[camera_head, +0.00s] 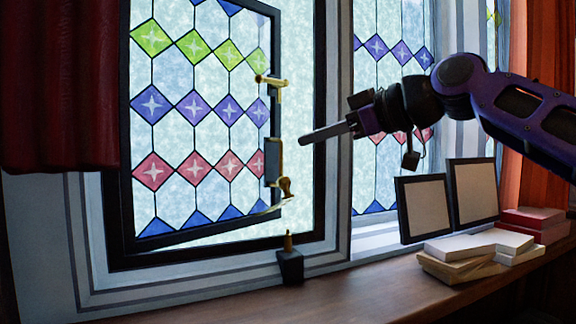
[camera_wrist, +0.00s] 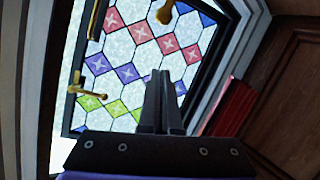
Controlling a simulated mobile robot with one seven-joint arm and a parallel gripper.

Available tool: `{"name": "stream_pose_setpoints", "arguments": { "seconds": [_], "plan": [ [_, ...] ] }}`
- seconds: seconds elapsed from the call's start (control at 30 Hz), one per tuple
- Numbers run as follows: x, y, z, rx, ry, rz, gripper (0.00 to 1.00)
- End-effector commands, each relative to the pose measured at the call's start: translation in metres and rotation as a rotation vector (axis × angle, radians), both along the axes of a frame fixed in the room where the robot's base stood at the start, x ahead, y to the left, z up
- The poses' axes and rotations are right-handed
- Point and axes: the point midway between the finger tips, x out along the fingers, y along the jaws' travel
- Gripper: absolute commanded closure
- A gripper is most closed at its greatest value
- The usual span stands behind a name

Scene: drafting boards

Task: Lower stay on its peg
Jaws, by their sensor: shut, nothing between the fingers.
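A leaded stained-glass casement (camera_head: 203,52) stands ajar in its dark frame. The stay, a thin brass bar (camera_head: 270,208), shows at the casement's lower right edge. Below it, a brass peg (camera_head: 288,240) stands upright on a dark block on the sill, apart from the stay. A brass knobbed piece (camera_head: 285,187) sits just above the stay; what seems to be it shows in the wrist view (camera_wrist: 165,12). My gripper (camera_head: 303,140) is shut and empty, to the right of the casement and above the peg. Its closed fingers (camera_wrist: 160,75) point toward the window in the wrist view.
A brass handle (camera_head: 271,81) projects from the casement's right edge, also in the wrist view (camera_wrist: 88,92). Framed panels (camera_head: 424,208) and stacked books (camera_head: 463,259) stand on the right of the wooden sill (camera_head: 340,296). A red curtain (camera_head: 60,90) hangs at left.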

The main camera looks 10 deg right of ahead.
Motion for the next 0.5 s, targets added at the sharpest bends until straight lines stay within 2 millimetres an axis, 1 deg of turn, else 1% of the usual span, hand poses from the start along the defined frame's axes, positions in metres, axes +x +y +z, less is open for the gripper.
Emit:
{"name": "stream_pose_setpoints", "arguments": {
  "seconds": [0.17,0.27,0.5],
  "plan": [
    [0.011,0.011,-0.004,-0.002,0.002,0.003,1.00],
    [0.025,0.022,-0.009,-0.001,0.003,0.004,1.00],
    [0.065,0.053,-0.023,-0.002,0.002,0.006,1.00]
  ]
}}
